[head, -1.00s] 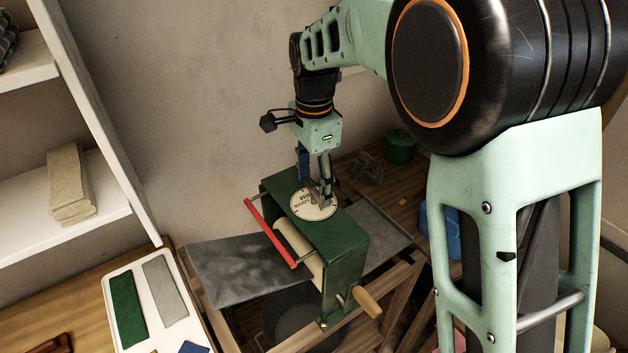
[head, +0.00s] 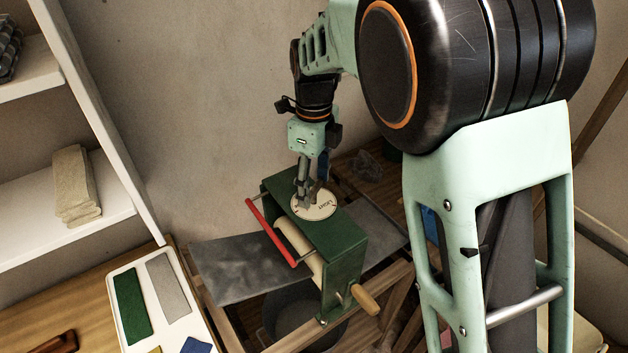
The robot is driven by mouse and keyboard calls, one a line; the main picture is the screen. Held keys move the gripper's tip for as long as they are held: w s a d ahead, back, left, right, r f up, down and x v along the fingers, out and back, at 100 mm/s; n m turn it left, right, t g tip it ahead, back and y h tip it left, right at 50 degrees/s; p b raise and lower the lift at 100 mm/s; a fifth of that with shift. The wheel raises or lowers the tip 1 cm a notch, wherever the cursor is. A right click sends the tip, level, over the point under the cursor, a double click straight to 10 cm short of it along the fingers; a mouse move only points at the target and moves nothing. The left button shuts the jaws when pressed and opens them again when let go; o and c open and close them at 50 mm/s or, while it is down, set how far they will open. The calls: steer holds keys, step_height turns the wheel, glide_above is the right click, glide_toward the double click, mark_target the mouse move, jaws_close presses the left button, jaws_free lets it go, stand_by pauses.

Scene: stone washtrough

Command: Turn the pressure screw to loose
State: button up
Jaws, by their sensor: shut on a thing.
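The pressure screw shows as a round cream dial (head: 322,208) with dark lettering on top of a green wringer (head: 345,246). My gripper (head: 306,203) points down over the dial and is shut on the screw's grip at its middle. The fingers hide most of the grip and part of the lettering, so I cannot read the full setting. The wringer has a pale roller (head: 298,246), a red bar (head: 270,232) along its left side and a wooden crank handle (head: 365,300) at the front.
Grey metal sheets (head: 235,268) extend from both sides of the wringer. A white tray (head: 181,334) with coloured pieces lies at lower left. White shelves (head: 110,210) stand at left, holding folded cloth (head: 75,187). A dark bucket (head: 290,318) sits below the wringer.

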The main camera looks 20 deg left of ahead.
mark_target(314, 188)
steer(key=m, duration=0.5)
steer(key=shift+m, duration=0.3)
stand_by(0.4)
steer(key=o, duration=1.2)
steer(key=shift+c, duration=0.2)
step_height(314, 188, up, 12)
